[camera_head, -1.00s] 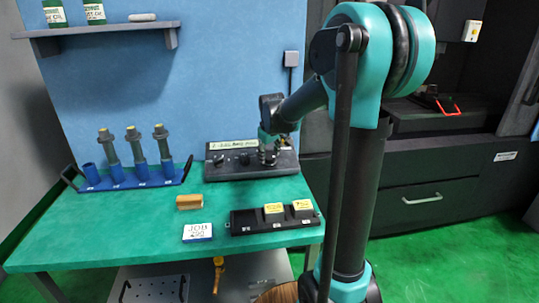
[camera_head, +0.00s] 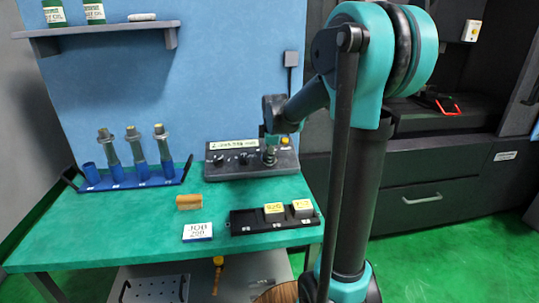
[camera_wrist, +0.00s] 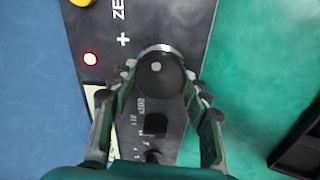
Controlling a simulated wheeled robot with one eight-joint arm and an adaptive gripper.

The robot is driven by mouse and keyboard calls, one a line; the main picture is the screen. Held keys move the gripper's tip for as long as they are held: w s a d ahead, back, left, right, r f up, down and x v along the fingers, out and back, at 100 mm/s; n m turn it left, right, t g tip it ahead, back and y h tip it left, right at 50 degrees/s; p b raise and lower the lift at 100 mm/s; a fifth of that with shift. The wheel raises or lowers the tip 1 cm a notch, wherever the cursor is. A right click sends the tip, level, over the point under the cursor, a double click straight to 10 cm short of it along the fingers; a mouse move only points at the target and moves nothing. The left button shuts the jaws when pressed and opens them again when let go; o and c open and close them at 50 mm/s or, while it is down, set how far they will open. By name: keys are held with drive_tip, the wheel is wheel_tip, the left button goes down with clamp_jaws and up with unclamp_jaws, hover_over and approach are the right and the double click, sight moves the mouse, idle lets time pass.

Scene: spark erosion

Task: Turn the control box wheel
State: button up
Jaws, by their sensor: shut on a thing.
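The control box (camera_head: 222,170) is a dark sloped panel at the back of the green table, against the blue wall. Its round dark wheel (camera_wrist: 160,72) sits between my fingertips in the wrist view, with a pale dot on its face. My gripper (camera_wrist: 158,80) is shut on the wheel, one finger on each side. In the head view my gripper (camera_head: 269,154) reaches down to the right part of the box and mostly hides the wheel. A light display strip (camera_head: 236,145) runs along the top of the box.
Smaller dark knobs (camera_head: 244,158) stand left of the wheel, and a yellow button (camera_head: 285,140) is right of my gripper. A black tray (camera_head: 243,222) with yellow-labelled blocks, a job card (camera_head: 198,232) and a blue rack (camera_head: 110,180) share the table.

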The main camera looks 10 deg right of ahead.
drive_tip(key=shift+n, duration=2.2)
drive_tip(key=o, duration=1.2)
drive_tip(key=shift+c, duration=0.2)
drive_tip(key=v, duration=1.2)
drive_tip(key=shift+d, duration=0.1)
